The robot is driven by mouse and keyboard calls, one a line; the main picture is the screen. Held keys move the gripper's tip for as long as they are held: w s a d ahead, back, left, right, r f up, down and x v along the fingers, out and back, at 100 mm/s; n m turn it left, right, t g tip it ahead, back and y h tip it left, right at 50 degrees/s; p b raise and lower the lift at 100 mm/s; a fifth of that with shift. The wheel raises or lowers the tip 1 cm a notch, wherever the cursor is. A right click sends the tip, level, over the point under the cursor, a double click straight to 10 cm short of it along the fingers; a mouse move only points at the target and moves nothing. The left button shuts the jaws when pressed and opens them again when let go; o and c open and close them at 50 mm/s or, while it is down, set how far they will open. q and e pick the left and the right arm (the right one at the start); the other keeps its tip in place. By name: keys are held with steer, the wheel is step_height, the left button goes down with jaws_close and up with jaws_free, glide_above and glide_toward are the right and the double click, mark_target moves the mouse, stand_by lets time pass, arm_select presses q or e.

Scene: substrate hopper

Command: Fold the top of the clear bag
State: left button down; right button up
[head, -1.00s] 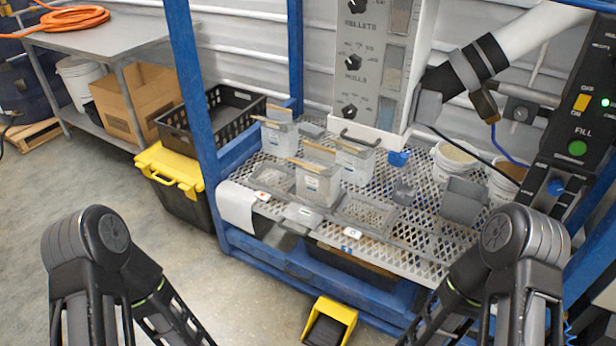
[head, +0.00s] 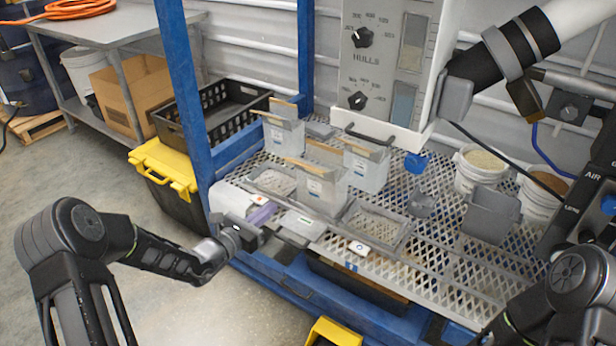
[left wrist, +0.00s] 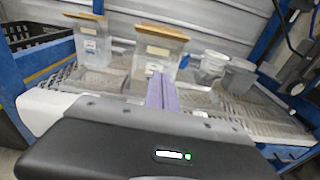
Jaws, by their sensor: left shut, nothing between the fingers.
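Several clear bags with brown top edges stand upright on the mesh shelf: a front one (head: 320,190), one behind it at the left (head: 283,137) and one at the right (head: 367,170). I cannot tell which is the task's bag. My left gripper (head: 264,213), with purple fingers, is shut and empty at the shelf's front left edge, just left of the front bag. In the left wrist view the shut fingers (left wrist: 162,92) point toward a bag (left wrist: 157,62) with a brown top; another bag (left wrist: 91,48) stands left. My right arm shows at the lower right, its gripper out of view.
Blue frame posts (head: 188,75) rise at the shelf's left. A grey control box (head: 385,65) hangs over the bags. Buckets (head: 478,170) and a grey scoop-like bin (head: 490,215) stand at the right. A black crate (head: 215,118) stands left.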

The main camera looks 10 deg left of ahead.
arm_select(q)
steer(key=shift+a+r+t, duration=0.25)
steer(key=shift+r+t, duration=0.25)
steer(key=shift+r, duration=0.2)
steer(key=shift+w, duration=0.1)
steer(key=r+x, duration=0.2)
steer(key=x, duration=1)
steer(key=shift+w+d+r+b, duration=0.2)
steer(key=shift+w+r+b, duration=0.1)
steer(key=shift+r, duration=0.15)
